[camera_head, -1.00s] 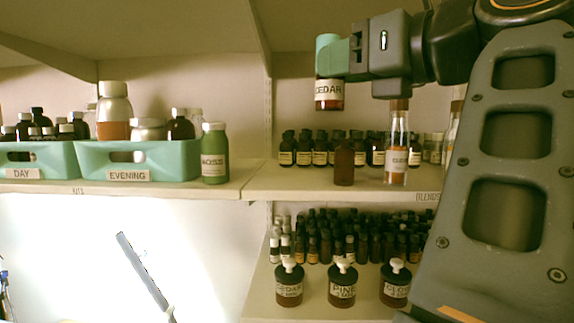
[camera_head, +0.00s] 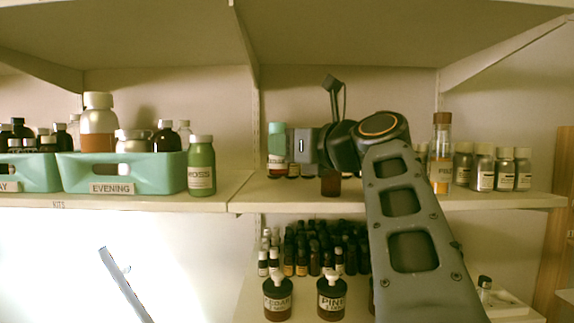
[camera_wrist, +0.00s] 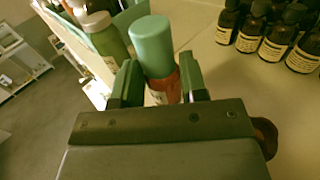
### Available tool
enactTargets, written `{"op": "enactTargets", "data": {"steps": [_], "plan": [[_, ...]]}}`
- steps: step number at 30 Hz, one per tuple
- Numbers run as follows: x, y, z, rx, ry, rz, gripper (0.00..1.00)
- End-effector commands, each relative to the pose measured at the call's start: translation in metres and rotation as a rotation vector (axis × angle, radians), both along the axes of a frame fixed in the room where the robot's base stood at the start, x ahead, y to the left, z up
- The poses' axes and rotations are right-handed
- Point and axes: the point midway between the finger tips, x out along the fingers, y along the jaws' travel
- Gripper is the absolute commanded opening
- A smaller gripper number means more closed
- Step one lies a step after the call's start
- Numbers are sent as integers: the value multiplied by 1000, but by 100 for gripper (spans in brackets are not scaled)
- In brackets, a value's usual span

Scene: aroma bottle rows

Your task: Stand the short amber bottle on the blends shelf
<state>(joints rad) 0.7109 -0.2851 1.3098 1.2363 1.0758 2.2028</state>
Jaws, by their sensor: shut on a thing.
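My gripper (camera_head: 290,146) is shut on a short amber-red bottle with a teal cap (camera_head: 277,135) and a white label. The bottle is upright in the head view, at the left end of the middle right-hand shelf (camera_head: 300,200). Its lower part shows just below the fingers; I cannot tell whether its base touches the shelf. In the wrist view the bottle's cap (camera_wrist: 152,45) stands up between the two fingers (camera_wrist: 158,85), with the red body and part of the label below. My arm covers part of the shelf's front edge.
A plain brown bottle (camera_head: 330,184) stands close to the right of the held bottle. A green bottle (camera_head: 201,165) is to the left, beside the Evening bin (camera_head: 120,173). Several dark labelled bottles (camera_wrist: 273,38) stand behind. A tall corked bottle (camera_head: 440,160) is right of my arm.

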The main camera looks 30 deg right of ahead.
Motion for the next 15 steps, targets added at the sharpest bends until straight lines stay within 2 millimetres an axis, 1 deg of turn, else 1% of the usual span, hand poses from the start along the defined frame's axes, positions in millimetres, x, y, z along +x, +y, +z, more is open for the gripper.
{"op": "enactTargets", "data": {"steps": [2,6,10,15], "plan": [[7,0,-9,1,2,2,10],[5,0,-25,1,1,-1,10],[5,0,-34,0,0,-1,10],[5,0,-37,0,0,-1,10]]}}
